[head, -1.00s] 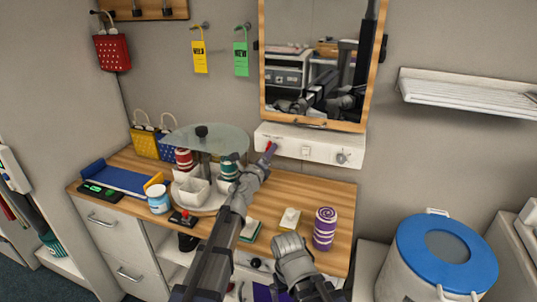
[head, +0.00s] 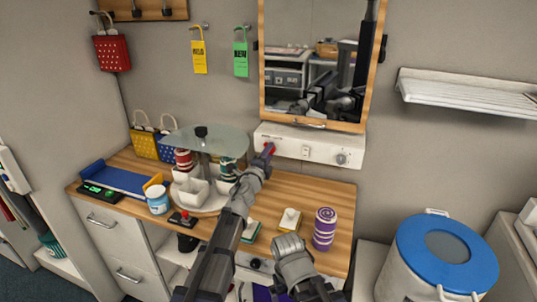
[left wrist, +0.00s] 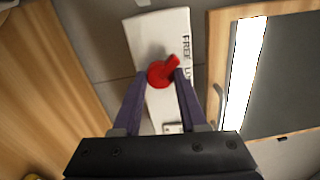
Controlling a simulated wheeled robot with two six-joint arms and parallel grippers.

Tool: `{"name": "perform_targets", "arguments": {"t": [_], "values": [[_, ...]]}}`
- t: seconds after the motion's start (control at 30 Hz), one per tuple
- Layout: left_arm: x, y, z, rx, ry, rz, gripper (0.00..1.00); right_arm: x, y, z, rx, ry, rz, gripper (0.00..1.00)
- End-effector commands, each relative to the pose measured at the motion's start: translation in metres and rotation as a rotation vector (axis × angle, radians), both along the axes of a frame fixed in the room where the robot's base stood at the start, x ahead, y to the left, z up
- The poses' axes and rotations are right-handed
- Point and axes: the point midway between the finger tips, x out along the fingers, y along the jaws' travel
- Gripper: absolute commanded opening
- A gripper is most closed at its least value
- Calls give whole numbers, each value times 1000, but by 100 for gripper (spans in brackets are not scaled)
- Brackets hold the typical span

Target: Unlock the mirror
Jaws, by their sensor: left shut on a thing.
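The mirror (head: 312,55) hangs on the wall in a wooden frame, above a white panel (head: 325,153). A red lever (left wrist: 160,74) sits on this panel's left part, beside printed letters that begin with "FREE". My left gripper (head: 268,152) is at the lever, its jaws shut on it from both sides. The gripper also shows in the left wrist view (left wrist: 161,80). It partly covers the lever in the head view. My right gripper (head: 292,247) is low over the desk's front edge; its fingers are not clear.
The wooden desk (head: 335,195) holds a glass-topped carousel (head: 205,140), a purple striped can (head: 324,228), a red-buttoned box (head: 183,219) and a blue tray (head: 125,180). A blue-lidded bin (head: 445,250) stands at right. A white shelf (head: 465,93) is on the wall.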

Motion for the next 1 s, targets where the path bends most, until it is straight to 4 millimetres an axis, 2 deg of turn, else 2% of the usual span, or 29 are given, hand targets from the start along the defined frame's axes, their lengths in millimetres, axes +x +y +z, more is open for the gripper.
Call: {"name": "perform_targets", "arguments": {"t": [0.43,0.47,0.5,0.7,1.0], "values": [[1,2,0,-12,5,4,0,0,0,0,0,0,0,100],[1,2,0,-12,5,4,45,0,0,0,0,0,0,100],[1,2,0,-11,4,5,50,0,0,0,0,0,0,100],[1,1,0,-9,4,3,72,0,0,0,0,0,0,100],[-1,1,0,-9,3,2,72,0,0,0,0,0,0,100]]}}
